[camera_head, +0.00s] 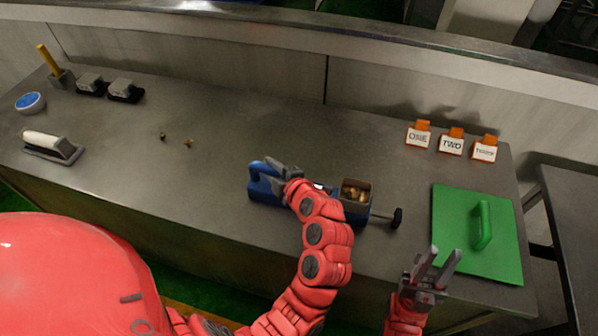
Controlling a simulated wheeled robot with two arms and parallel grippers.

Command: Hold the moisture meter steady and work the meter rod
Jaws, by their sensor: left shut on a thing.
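The blue moisture meter (263,194) lies on the grey bench near its front edge. Its open square cup (356,185) holds several brown pieces. The meter rod (384,215) sticks out to the right of the meter and ends in a black knob (397,218). My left gripper (270,168) is shut on the blue meter at its left end, and my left arm hides the meter's middle. My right gripper (443,254) is open and empty, to the right of and nearer than the knob, apart from it, in front of the green board.
A green board (452,225) with a handle lies at the bench's right end. Three labelled orange-and-white stands (451,142) stand behind it. Small brown pieces (188,142), dark blocks (124,90) and a roller-like tool (50,146) lie left. The bench's middle back is clear.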

